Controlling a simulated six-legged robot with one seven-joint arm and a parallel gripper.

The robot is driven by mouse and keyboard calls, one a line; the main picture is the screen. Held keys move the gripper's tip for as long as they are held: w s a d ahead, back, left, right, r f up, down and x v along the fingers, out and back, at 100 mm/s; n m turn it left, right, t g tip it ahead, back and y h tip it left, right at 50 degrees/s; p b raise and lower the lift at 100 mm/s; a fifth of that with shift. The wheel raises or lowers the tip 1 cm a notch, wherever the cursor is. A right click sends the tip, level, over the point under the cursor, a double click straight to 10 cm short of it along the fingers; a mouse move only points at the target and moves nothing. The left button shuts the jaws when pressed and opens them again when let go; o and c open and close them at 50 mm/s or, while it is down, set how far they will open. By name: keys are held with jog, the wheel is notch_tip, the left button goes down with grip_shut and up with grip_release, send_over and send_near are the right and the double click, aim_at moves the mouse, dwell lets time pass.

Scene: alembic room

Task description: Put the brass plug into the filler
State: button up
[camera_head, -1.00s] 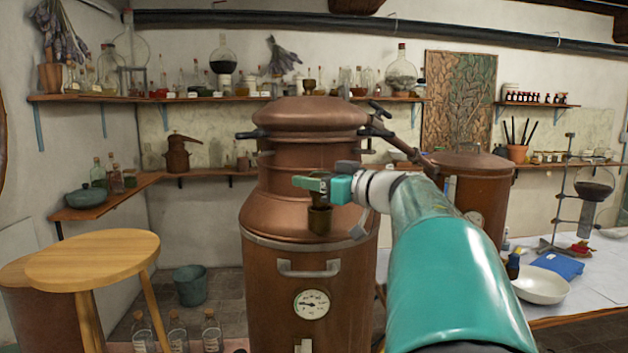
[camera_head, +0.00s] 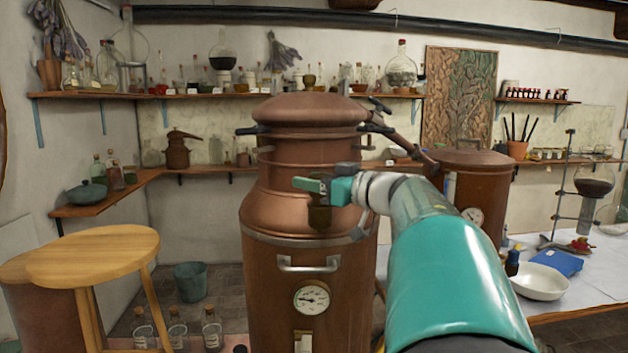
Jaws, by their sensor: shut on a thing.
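The large copper still (camera_head: 275,212) stands in the middle, with a domed lid, a shoulder and a dial on its front. My gripper (camera_head: 310,185) is in front of the still's shoulder, reached in from the right. It is shut on the brass plug (camera_head: 319,216), which hangs below the fingers as a dark, brownish piece. The plug overlaps the shoulder in the picture. I cannot tell whether it touches the still. The filler cannot be made out; the gripper and plug may hide it.
A wooden stool (camera_head: 95,257) stands at the left, with several bottles on the floor near it. A second copper vessel (camera_head: 480,195) stands at the right, behind my arm. A white table (camera_head: 590,295) with a bowl (camera_head: 540,282) is at the right.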

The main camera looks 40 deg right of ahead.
jog(key=shift+f, duration=0.65)
dwell(1.9)
jog(key=shift+r, duration=0.1)
dwell(0.4)
jog(key=o, duration=1.1)
jog(key=shift+s+r, duration=0.1)
jog(key=shift+o, duration=0.2)
jog(key=shift+d, duration=0.15)
jog(key=shift+c, duration=0.2)
jog(key=shift+o, duration=0.2)
jog(key=shift+s+d, duration=0.1)
jog(key=shift+s, duration=0.05)
jog(key=v, duration=1.3)
jog(key=shift+a, duration=0.2)
jog(key=shift+s, duration=0.15)
